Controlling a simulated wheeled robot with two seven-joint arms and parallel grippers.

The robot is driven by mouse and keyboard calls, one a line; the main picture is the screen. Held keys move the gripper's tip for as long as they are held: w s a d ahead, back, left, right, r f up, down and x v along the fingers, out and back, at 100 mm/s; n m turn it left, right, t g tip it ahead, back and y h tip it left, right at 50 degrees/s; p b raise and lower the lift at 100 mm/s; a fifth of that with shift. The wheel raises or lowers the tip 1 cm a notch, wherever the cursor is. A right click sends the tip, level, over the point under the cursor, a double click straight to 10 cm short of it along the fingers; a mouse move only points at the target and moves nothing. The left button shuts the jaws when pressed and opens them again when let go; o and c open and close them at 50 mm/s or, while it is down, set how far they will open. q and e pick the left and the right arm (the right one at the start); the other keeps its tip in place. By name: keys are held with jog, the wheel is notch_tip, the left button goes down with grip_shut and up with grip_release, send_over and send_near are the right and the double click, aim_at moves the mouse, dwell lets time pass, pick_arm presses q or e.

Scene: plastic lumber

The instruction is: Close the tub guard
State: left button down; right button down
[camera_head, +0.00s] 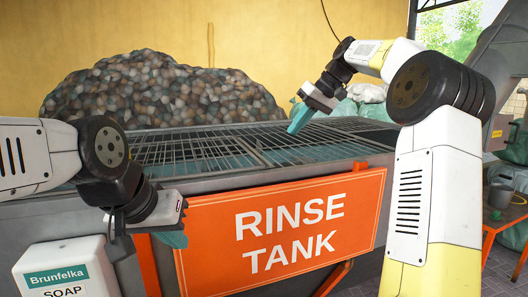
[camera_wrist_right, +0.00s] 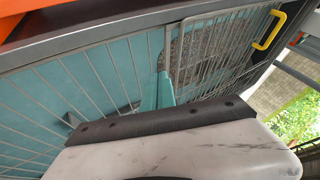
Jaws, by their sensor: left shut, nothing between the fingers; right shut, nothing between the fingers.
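The tub guard (camera_head: 325,136) is a wire grid panel over the grey rinse tank (camera_head: 265,172). In the right wrist view the framed guard (camera_wrist_right: 215,50) has a yellow handle (camera_wrist_right: 269,30) at its far end. I cannot tell how far it stands open. My right gripper (camera_head: 298,121) is shut and empty, over the grid near its middle. Its teal fingers also show in the right wrist view (camera_wrist_right: 163,92), beside the guard's frame; contact is unclear. My left gripper (camera_head: 172,239) is shut and empty, low by the tank's front, left of the sign.
An orange "RINSE TANK" sign (camera_head: 285,232) hangs on the tank's front. A white soap dispenser (camera_head: 62,270) stands at lower left. A heap of plastic flakes (camera_head: 160,90) rises behind the tank. An orange table (camera_head: 510,222) with a bucket is at right.

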send_near(265, 162)
jog(key=w+f, duration=0.1)
jog(key=f, duration=0.1)
jog(key=w+a+f, duration=0.1)
jog(key=w+f, duration=0.1)
jog(key=shift+w+a+f, duration=0.2)
jog(key=shift+w+f, duration=0.05)
jog(key=shift+s+a+r, duration=0.1)
jog(key=shift+s+a, duration=0.1)
jog(key=shift+a, duration=0.4)
jog(key=shift+s+a, duration=0.2)
jog(key=shift+a, duration=0.45)
jog(key=shift+s+a, duration=0.2)
jog(key=shift+a, duration=0.5)
jog(key=s+a, duration=0.3)
jog(key=a, duration=0.8)
jog(key=s+a, duration=0.4)
jog(key=a, duration=0.8)
jog(key=s+a, duration=0.4)
jog(key=a, duration=0.7)
jog(key=shift+s+a, duration=0.2)
jog(key=shift+a, duration=0.2)
jog(key=shift+s+a, duration=0.15)
jog(key=shift+a, duration=0.2)
jog(key=shift+r+y, duration=0.1)
jog(key=shift+y, duration=0.2)
